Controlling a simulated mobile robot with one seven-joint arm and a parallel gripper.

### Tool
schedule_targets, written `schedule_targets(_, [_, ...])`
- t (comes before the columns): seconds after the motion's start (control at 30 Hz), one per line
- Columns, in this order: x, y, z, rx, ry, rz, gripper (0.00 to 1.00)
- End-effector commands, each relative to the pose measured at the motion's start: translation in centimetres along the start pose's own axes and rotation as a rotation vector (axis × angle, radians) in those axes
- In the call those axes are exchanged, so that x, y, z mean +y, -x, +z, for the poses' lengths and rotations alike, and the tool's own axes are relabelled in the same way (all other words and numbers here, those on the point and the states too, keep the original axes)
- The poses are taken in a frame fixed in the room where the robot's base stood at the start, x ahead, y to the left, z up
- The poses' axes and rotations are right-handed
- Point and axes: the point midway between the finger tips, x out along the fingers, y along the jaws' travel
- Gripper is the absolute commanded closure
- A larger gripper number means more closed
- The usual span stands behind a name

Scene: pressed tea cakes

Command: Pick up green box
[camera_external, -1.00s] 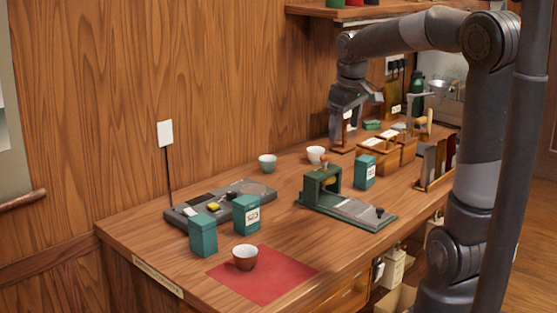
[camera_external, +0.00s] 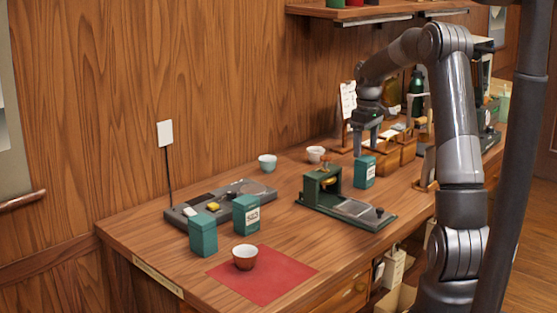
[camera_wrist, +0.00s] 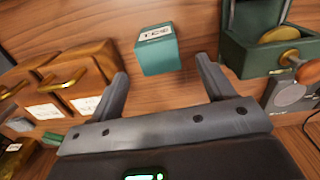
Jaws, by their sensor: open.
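A green box (camera_external: 364,173) with a white label stands upright behind the green press, right of the table's middle. My gripper (camera_external: 367,150) is open and empty just above it, pointing down. In the wrist view the same box (camera_wrist: 158,55) lies ahead of and between the two fingertips of my gripper (camera_wrist: 162,68), with no contact visible. Two similar green boxes stand at the front left: one (camera_external: 202,237) with no label showing, and one (camera_external: 246,216) with a white label.
The green press (camera_external: 345,208) stands close beside the box; it also shows in the wrist view (camera_wrist: 270,55). Wooden drawer boxes (camera_external: 392,152) stand on the other side. A tray scale (camera_external: 182,218), two pale cups (camera_external: 267,163), and a brown cup (camera_external: 245,257) on a red mat (camera_external: 285,280) are farther off.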

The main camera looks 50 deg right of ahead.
Motion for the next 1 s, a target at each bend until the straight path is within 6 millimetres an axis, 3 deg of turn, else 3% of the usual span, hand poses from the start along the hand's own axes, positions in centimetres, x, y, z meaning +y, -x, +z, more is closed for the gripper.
schedule_targets(0.6, [0.1, -7.2, 0.2, -0.001, -0.001, -0.001, 0.25])
schedule_targets(0.87, [0.1, -7.5, 0.2, 0.001, -0.002, 0.001, 0.25])
schedule_targets(1.0, [0.1, -7.5, 0.2, 0.001, -0.001, 0.001, 0.35])
